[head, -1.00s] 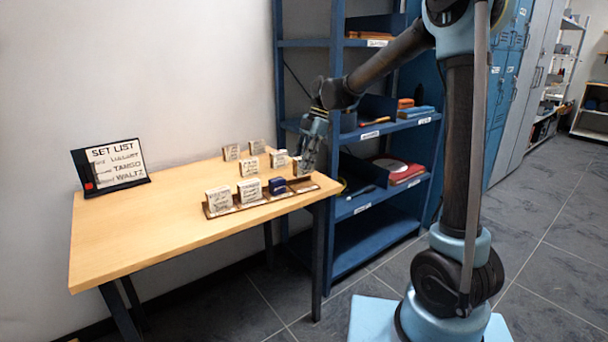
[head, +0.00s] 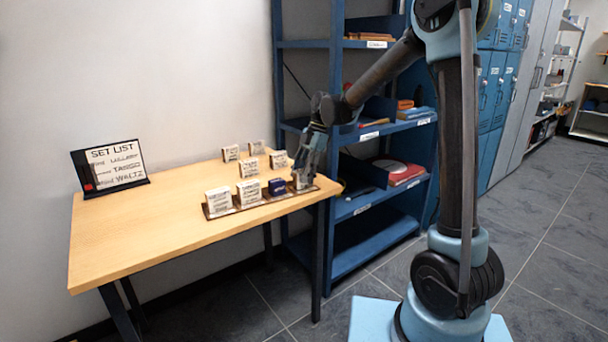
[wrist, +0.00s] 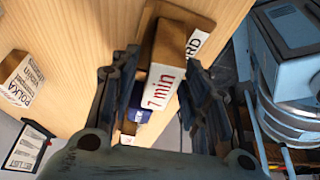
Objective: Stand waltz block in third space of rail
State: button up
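A pale wooden block (wrist: 165,75), with "7 min" in red on a white face, is between my gripper's fingers; no "WALTZ" lettering shows on it. My gripper (wrist: 165,98) is closed about it, the fingers close to both sides. In the head view, my gripper (head: 302,182) points down at the right end of the brown rail (head: 262,201), and the block is low there, mostly hidden by the fingers. Whether it touches the rail floor cannot be told. Two pale blocks, left (head: 218,201) and second (head: 249,193), stand in the rail, with a dark blue piece (head: 278,186) to their right.
Several other pale blocks stand behind the rail, such as one at the back (head: 231,153). A "SET LIST" sign (head: 115,165) lists Lullaby, Tango and Waltz. The table (head: 140,230) is clear at left. A blue shelf (head: 345,205) stands close at right.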

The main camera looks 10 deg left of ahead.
jog(key=v, duration=1.2)
jog(key=s+d+f+m+t, duration=0.1)
jog(key=s+d+m+t, duration=0.1)
jog(key=s+d+m, duration=0.7)
jog(key=s+d+f+m+t, duration=0.15)
jog(key=d+m, duration=0.25)
jog(key=d, duration=1)
jog(key=s+d+f+m+t+h, duration=0.2)
jog(key=s+d+f+m+h, duration=0.1)
jog(key=s+d+f+m, duration=1.1)
jog(key=shift+s+d+f+m, duration=0.3)
jog(key=shift+s+d+f, duration=0.1)
jog(key=shift+s, duration=0.75)
jog(key=shift+a, duration=0.1)
